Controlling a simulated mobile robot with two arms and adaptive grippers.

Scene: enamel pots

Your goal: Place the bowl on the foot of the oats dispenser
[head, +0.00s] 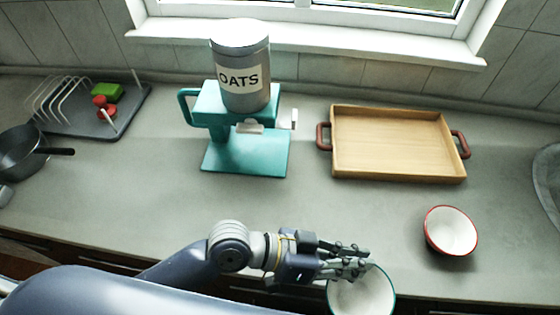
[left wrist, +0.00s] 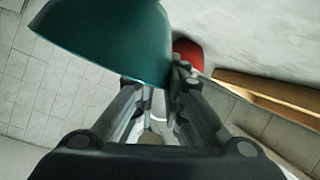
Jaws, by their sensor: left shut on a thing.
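The oats dispenser (head: 240,80) stands at the back, left of the middle, with a grey canister labelled OATS on a teal body. Its flat teal foot (head: 247,160) rests on the counter and shows no bowl on it. My left gripper (head: 362,262) is at the front of the counter, shut on the rim of a white bowl with a teal edge (head: 362,296). The bowl's teal outside fills the upper left of the left wrist view (left wrist: 105,38). The gripper hides part of the bowl, and I cannot tell its height above the counter. My right gripper is out of view.
A white bowl with a red rim (head: 450,231) stands at the right. A wooden tray (head: 398,175) with brown handles lies behind it. A dark rack tray (head: 75,128) and a pan (head: 20,152) are at the left. The counter before the dispenser is clear.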

